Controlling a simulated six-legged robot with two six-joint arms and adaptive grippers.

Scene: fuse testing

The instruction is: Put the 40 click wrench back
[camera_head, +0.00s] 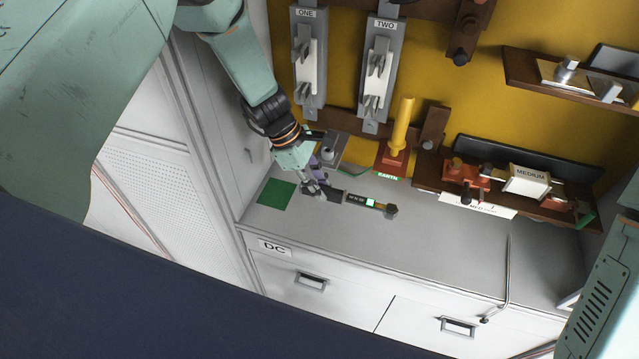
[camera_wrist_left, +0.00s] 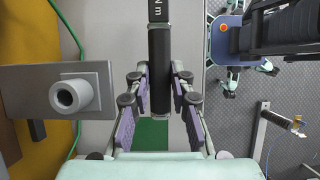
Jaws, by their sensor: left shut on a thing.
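The click wrench (camera_head: 378,205) has a black handle, a small lit display and a dark head at its right end. My left gripper (camera_head: 318,188) is shut on its handle, low over the worktop. In the left wrist view the black handle (camera_wrist_left: 160,75) runs between the purple-padded fingers of my left gripper (camera_wrist_left: 161,88). Part of the lettering shows at the top, too small to read as 40. I cannot tell whether the wrench touches the worktop. A green patch (camera_head: 276,194) lies on the worktop left of the gripper. My right gripper is out of view.
The grey worktop (camera_head: 450,250) is mostly clear, with a bent rod (camera_head: 507,275) at right. An orange-yellow earth post (camera_head: 397,140) and a grey bracket (camera_head: 345,150) stand behind the wrench. A brown shelf (camera_head: 430,180) with a "MEDIUM" block (camera_head: 527,180) is at back right.

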